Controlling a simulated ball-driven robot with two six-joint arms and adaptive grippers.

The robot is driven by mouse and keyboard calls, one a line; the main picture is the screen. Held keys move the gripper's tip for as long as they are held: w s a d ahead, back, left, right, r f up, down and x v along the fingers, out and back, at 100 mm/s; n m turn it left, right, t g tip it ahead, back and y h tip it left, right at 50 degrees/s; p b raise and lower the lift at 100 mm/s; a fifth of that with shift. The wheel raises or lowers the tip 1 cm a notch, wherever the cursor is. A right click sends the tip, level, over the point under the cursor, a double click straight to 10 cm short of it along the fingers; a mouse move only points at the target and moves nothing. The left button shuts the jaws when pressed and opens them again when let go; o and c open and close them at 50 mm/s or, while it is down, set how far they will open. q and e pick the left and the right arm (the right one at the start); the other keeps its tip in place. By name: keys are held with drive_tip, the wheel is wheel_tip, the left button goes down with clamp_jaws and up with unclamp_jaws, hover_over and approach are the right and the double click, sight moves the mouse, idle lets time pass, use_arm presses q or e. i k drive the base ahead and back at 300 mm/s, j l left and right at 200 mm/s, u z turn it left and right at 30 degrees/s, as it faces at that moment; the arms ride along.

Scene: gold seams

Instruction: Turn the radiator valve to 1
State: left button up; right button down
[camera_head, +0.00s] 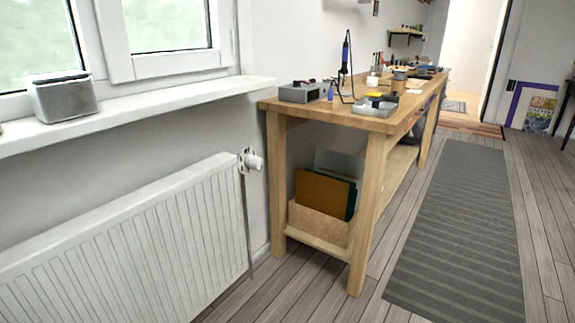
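A white radiator (130,245) hangs on the wall below the window, at the lower left. Its white valve (254,162) sticks out at the radiator's top right corner, with a pipe running down to the floor. The numbers on the valve are too small to read, so its setting cannot be told. Neither of my grippers shows in the head view.
A wooden workbench (366,200) with tools on top stands just right of the valve. The white window sill (160,108) juts out above the radiator and holds a grey box (63,98). A grey runner (455,230) lies on open floor at the right.

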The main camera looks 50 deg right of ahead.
sight(252, 162)
drive_tip(key=z, duration=1.3)
drive_tip(key=i+l+u, duration=0.25)
drive_tip(key=i+j, duration=0.05)
drive_tip(key=j, duration=0.05)
